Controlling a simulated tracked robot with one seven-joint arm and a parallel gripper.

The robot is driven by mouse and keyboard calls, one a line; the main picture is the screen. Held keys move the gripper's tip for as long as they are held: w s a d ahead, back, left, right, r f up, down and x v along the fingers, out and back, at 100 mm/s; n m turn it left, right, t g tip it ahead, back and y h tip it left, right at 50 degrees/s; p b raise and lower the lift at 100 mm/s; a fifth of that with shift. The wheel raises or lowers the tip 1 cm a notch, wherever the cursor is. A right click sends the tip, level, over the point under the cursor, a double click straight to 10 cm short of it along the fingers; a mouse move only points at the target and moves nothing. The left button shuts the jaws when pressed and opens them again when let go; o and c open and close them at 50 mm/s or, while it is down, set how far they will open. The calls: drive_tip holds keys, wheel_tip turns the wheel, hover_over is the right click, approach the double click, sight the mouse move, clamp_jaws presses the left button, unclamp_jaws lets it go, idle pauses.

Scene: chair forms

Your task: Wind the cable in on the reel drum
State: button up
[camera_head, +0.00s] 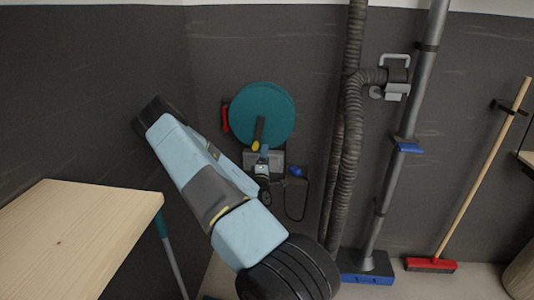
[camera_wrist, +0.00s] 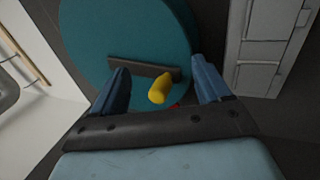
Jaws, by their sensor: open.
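The reel drum (camera_head: 263,108) is a round teal disc on the dark wall, and it fills much of the upper wrist view (camera_wrist: 88,30). A dark crank bar (camera_wrist: 143,67) lies across its face. A yellow handle (camera_wrist: 161,88) sticks out from the bar and also shows in the head view (camera_head: 255,146). My gripper (camera_wrist: 158,82) is open, with one finger on each side of the yellow handle. I cannot tell if either finger touches it. A dark cable (camera_head: 304,200) hangs in a loop below right of the drum, near a blue part (camera_head: 297,171).
A wooden tabletop (camera_head: 85,225) is at the lower left. A ribbed hose (camera_head: 350,140) and a metal pipe (camera_head: 405,130) run down the wall right of the drum. A broom (camera_head: 485,170) leans further right. A red item (camera_head: 225,117) hangs just left of the drum.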

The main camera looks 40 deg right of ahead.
drive_tip(key=shift+v, duration=2.75)
drive_tip(key=shift+r, duration=0.1)
